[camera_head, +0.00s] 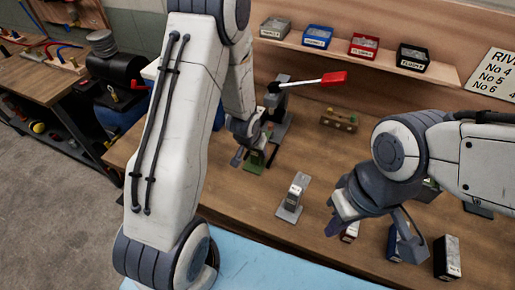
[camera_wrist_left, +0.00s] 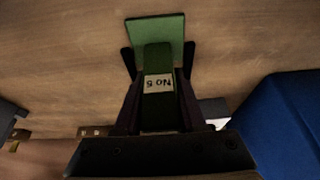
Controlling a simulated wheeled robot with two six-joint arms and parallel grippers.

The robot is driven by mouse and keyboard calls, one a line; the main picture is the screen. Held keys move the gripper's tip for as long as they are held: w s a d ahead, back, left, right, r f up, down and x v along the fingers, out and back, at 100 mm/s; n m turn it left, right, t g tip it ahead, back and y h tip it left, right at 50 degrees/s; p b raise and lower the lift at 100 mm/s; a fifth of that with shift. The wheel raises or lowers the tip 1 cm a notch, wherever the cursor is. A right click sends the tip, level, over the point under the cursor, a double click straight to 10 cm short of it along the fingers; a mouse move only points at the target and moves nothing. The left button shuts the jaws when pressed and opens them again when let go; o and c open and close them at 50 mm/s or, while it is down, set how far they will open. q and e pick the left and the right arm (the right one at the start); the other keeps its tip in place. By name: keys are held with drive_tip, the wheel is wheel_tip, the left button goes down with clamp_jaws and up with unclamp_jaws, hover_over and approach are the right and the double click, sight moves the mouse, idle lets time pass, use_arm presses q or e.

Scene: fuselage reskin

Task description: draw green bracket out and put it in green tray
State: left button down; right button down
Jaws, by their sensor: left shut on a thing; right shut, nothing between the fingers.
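The green bracket (camera_wrist_left: 158,60) has a flat green plate at its far end and a "No 5" label that reads upside down in the left wrist view. My left gripper (camera_wrist_left: 160,95) is shut on it, with a dark finger along each side. In the head view the green bracket (camera_head: 254,163) shows below my left gripper (camera_head: 245,145), low over the wooden bench; I cannot tell whether it touches the bench. My right gripper (camera_head: 345,212) is shut and empty over the right part of the bench. I cannot make out a green tray.
A grey bracket (camera_head: 292,198) with a white label stands between the grippers. A black block (camera_head: 447,258) stands at the right. A press with a red handle (camera_head: 333,79) is behind my left gripper. Bins, including a red bin (camera_head: 364,46), line the shelf. A blue object (camera_wrist_left: 285,125) fills the left wrist view's right side.

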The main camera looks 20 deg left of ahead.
use_arm(q)
drive_tip(key=shift+s, duration=0.45)
drive_tip(key=shift+c, duration=2)
unclamp_jaws()
drive_tip(key=p+v, duration=0.2)
drive_tip(key=v, duration=0.8)
drive_tip(key=shift+s+r+p, duration=0.2)
drive_tip(key=shift+r+p, duration=0.05)
drive_tip(key=shift+p, duration=0.05)
